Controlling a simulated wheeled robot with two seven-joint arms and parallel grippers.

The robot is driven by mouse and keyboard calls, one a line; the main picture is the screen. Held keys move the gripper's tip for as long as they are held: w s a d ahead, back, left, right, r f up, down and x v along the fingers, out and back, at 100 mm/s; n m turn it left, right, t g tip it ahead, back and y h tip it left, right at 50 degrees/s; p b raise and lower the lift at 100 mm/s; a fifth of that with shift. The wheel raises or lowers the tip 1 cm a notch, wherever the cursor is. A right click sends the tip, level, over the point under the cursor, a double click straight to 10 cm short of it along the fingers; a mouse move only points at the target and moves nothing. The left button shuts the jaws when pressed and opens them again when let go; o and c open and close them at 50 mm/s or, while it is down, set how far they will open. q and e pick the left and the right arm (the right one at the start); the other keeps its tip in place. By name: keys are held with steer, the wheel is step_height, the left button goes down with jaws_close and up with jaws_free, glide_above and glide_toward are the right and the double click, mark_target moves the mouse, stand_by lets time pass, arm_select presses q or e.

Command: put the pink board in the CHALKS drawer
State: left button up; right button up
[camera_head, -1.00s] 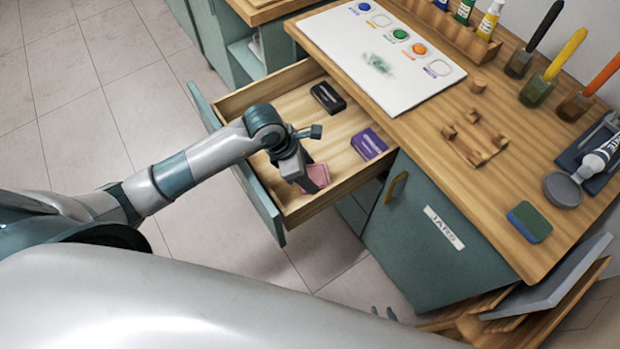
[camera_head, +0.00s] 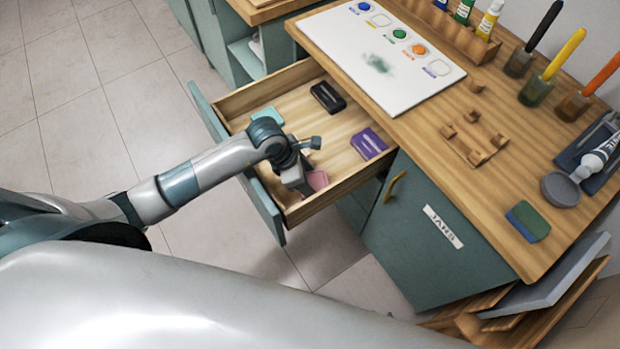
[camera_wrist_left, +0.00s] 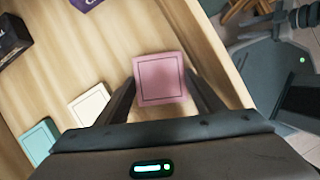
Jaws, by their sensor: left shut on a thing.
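The pink board (camera_head: 318,180) is a small flat pink block at the near end of the open drawer (camera_head: 268,88). My left gripper (camera_head: 304,187) reaches down into the drawer and is shut on it, partly hiding it in the head view. In the left wrist view the pink board (camera_wrist_left: 160,79) lies between the two fingers, over the wooden drawer floor. I cannot tell whether it touches the floor. No CHALKS label is visible; the drawer's outer front faces away. My right gripper is not in view.
The drawer also holds a teal block (camera_head: 268,115), a black block (camera_head: 328,97), a purple block (camera_head: 369,143) and a cream block (camera_wrist_left: 90,104). A door labelled JARS (camera_head: 425,230) is beside it. The worktop (camera_head: 410,135) overhangs the drawer's back.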

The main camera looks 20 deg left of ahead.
arm_select(q)
steer(key=o, duration=0.8)
arm_select(e)
steer(key=shift+w+a+r, duration=0.15)
steer(key=shift+w, duration=0.2)
steer(key=shift+r, duration=0.1)
arm_select(q)
steer(key=shift+r, duration=0.2)
steer(key=b+v, duration=0.1)
steer(key=v, duration=1)
steer(key=shift+s+a+r, duration=0.1)
steer(key=shift+a+r, duration=0.1)
steer(key=shift+r, duration=0.1)
arm_select(e)
steer(key=shift+t, duration=0.6)
steer(key=w, duration=0.1)
steer(key=w+a+r, duration=0.1)
steer(key=w+a, duration=0.1)
steer(key=shift+w+r, duration=0.2)
steer(key=shift+r, duration=0.2)
steer(key=shift+s+f, duration=0.15)
steer(key=shift+s, duration=0.1)
